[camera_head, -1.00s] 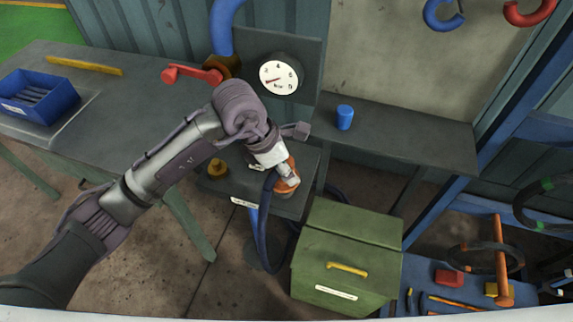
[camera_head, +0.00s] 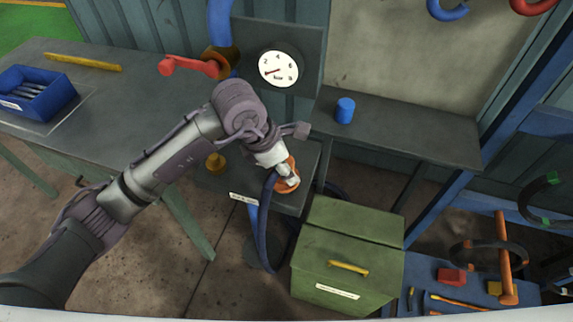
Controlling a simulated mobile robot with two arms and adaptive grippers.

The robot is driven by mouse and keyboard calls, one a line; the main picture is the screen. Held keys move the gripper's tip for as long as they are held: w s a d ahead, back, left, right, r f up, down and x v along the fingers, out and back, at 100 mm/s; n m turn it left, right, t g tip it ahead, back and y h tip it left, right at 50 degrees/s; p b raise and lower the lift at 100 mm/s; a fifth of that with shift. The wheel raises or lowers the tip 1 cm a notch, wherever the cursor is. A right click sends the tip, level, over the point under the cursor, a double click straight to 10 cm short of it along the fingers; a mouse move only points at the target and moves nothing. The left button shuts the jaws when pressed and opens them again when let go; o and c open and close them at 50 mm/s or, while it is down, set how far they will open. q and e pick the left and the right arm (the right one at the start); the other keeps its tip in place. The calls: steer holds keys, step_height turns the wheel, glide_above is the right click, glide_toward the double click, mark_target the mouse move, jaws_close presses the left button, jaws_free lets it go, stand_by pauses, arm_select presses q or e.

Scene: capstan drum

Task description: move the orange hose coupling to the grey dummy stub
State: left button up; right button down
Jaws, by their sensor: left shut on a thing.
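The orange hose coupling (camera_head: 289,187) is at the right end of the small dark shelf below the gauge, partly covered by my gripper. My left gripper (camera_head: 285,175) is shut on it from above. A blue hose (camera_head: 267,230) hangs in a loop beside the coupling, down past the shelf's front edge. A brass-coloured stub (camera_head: 216,164) stands on the same shelf to the left, empty. I cannot make out the grey dummy stub; what is under the coupling is hidden. My right gripper is not in view.
A red-handled valve (camera_head: 190,66) and a round gauge (camera_head: 278,69) are behind my arm. A blue cup-like object (camera_head: 345,110) stands on the right bench (camera_head: 420,135). A green box (camera_head: 345,265) stands below on the right. A blue bin (camera_head: 36,92) sits on the left bench.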

arm_select(q)
steer(key=shift+f+b, duration=0.3)
steer(key=o, duration=1.4)
